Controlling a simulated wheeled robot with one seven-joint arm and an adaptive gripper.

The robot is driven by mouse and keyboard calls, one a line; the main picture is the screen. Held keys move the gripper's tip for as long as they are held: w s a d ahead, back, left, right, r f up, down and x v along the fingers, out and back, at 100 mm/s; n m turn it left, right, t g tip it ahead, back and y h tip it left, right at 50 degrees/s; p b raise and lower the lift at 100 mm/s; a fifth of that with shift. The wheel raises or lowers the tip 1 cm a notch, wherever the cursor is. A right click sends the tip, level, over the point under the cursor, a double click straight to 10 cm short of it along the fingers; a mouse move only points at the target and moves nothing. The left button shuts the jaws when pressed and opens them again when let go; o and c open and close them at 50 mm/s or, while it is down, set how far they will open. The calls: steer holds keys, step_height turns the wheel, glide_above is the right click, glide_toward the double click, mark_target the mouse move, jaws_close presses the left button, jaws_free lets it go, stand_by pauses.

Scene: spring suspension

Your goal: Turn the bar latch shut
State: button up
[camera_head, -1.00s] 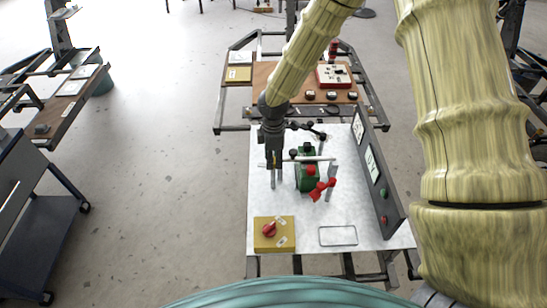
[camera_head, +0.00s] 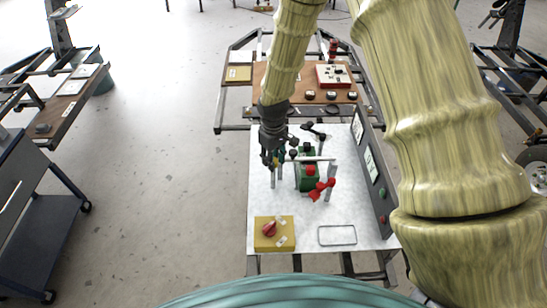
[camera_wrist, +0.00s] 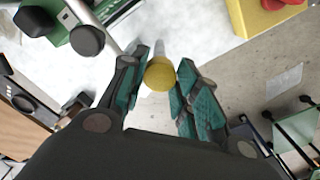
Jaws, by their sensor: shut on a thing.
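My gripper (camera_wrist: 165,85) is closed around a yellow ball knob (camera_wrist: 160,75) on a pale upright post in the wrist view. In the head view my gripper (camera_head: 270,162) is at the left side of the white worktable (camera_head: 262,200), left of a green block (camera_head: 307,180). A pale horizontal bar (camera_head: 315,158) crosses the top of this block, with a black ball at its left end. The bar also shows in the wrist view (camera_wrist: 97,22), left of the gripper. Whether the yellow knob belongs to the bar latch cannot be told.
A red handle (camera_head: 321,189) stands right of the green block. A dark upright panel (camera_head: 372,170) bounds the right side. The table's near middle is clear.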

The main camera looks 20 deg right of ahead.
steer(key=m, duration=0.5)
steer(key=shift+w+r, duration=0.1)
stand_by(0.5)
steer(key=o, duration=1)
step_height(320, 180, up, 12)
stand_by(0.7)
